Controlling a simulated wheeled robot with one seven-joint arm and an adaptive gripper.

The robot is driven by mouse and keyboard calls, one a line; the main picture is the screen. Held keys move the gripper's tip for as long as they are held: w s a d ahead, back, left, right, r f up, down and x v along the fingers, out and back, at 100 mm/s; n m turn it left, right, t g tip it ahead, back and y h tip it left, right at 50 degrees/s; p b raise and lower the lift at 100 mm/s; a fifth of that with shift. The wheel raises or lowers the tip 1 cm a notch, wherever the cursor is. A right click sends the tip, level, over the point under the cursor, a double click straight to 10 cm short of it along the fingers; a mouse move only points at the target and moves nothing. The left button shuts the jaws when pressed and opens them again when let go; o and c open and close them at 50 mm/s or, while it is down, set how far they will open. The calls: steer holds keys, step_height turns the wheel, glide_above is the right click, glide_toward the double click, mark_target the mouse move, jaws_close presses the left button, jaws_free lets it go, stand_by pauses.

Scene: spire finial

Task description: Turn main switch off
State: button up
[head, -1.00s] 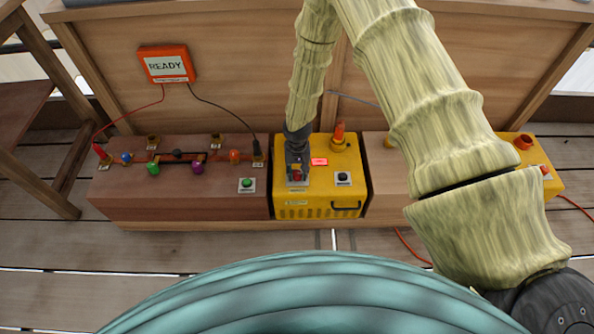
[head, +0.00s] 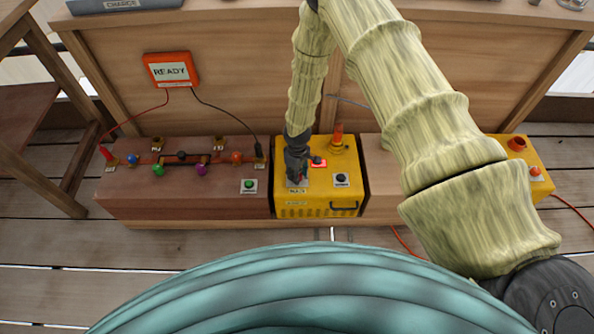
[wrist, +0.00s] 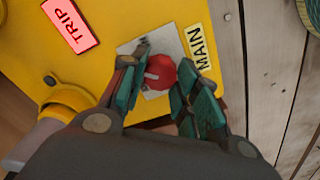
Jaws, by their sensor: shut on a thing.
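The main switch (wrist: 163,73) is a red knob with a pale pointer mark on a light square plate, beside a yellow "MAIN" label (wrist: 201,46). It sits on top of the yellow box (head: 340,205). My gripper (wrist: 171,60) has one finger on each side of the red knob and is shut on it. In the head view, my gripper (head: 297,178) reaches down from above to the left part of the yellow box and hides the knob. A red "TRIP" panel (wrist: 70,25) looks lit in the wrist view.
A black button (head: 342,180) and an orange lamp (head: 338,134) are on the same box. A brown box with a green button (head: 249,184) and coloured knobs stands left. An orange "READY" display (head: 171,70) is behind it. Wooden planks are beside the box.

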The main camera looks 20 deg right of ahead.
steer(key=n+p, duration=0.1)
steer(key=n, duration=0.3)
steer(key=shift+r+n, duration=0.1)
steer(key=shift+n, duration=0.2)
steer(key=shift+n+p, duration=0.45)
steer(key=shift+n, duration=1.15)
steer(key=o, duration=1)
steer(key=shift+o, duration=0.2)
step_height(320, 180, up, 12)
